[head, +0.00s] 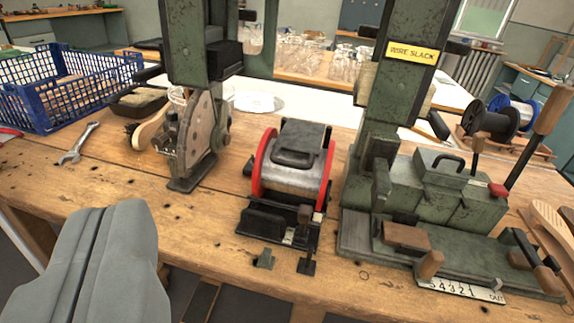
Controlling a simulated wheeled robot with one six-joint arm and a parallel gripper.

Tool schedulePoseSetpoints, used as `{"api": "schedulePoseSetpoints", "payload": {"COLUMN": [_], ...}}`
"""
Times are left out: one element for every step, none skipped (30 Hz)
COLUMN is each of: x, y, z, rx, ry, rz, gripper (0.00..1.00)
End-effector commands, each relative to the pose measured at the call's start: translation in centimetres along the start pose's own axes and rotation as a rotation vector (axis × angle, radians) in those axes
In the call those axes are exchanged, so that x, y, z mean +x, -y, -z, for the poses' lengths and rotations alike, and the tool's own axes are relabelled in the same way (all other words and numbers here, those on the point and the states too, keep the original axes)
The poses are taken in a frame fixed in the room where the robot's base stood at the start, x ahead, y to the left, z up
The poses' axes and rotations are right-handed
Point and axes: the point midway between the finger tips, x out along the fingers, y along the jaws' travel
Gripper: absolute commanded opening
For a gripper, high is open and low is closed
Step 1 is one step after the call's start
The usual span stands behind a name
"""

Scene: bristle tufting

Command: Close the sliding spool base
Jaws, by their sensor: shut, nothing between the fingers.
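A spool with red flanges (268,165) and silvery wire wound on it sits at the middle of the bench under a dark cover (303,140). Its black spool base (265,222) is beneath and in front of it, near the bench's front edge. I cannot tell how far the base is slid out. My gripper (105,210) is at the lower left, its grey fingers shut together and empty. It is in front of the bench, left of the spool base and apart from it.
A green machine labelled WIRE SLACK (411,53) stands right of the spool. A wrench (77,143) and a blue crate (70,90) lie farther left. The front-left bench top is fairly clear.

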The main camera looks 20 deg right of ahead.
Motion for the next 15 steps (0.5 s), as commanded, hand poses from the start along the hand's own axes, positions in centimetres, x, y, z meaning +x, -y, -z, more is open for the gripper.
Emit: {"api": "schedulePoseSetpoints", "payload": {"x": [0.8,1.2,2.0,2.6,3.2,4.0,4.6,5.2,6.0,6.5,7.0,7.7,8.3,8.8,9.5], "y": [0.0,0.0,0.0,-0.1,-0.1,-0.1,-0.2,-0.2,-0.3,-0.4,-0.5,-0.6,-0.6,-0.7,-0.8], "z": [-0.3,-0.6,-1.0,-1.3,-1.6,-2.1,-2.5,-2.9,-3.4,-3.7,-4.2,-4.7,-5.1,-5.5,-6.0], "rx": [-0.054,-0.1,-0.17,-0.229,-0.291,-0.375,-0.439,-0.503,-0.586,-0.648,-0.712,-0.794,-0.855,-0.917,-0.998], "ry": [0.027,0.047,0.078,0.103,0.129,0.164,0.192,0.217,0.251,0.277,0.302,0.334,0.359,0.381,0.412], "rz": [0.001,0.003,0.007,0.012,0.019,0.03,0.04,0.052,0.069,0.084,0.101,0.125,0.146,0.167,0.198], "gripper": [0.0,0.0,0.0,0.0,0.0,0.0,0.0,0.0,0.0,0.0,0.0,0.0,0.0,0.0,0.0]}}
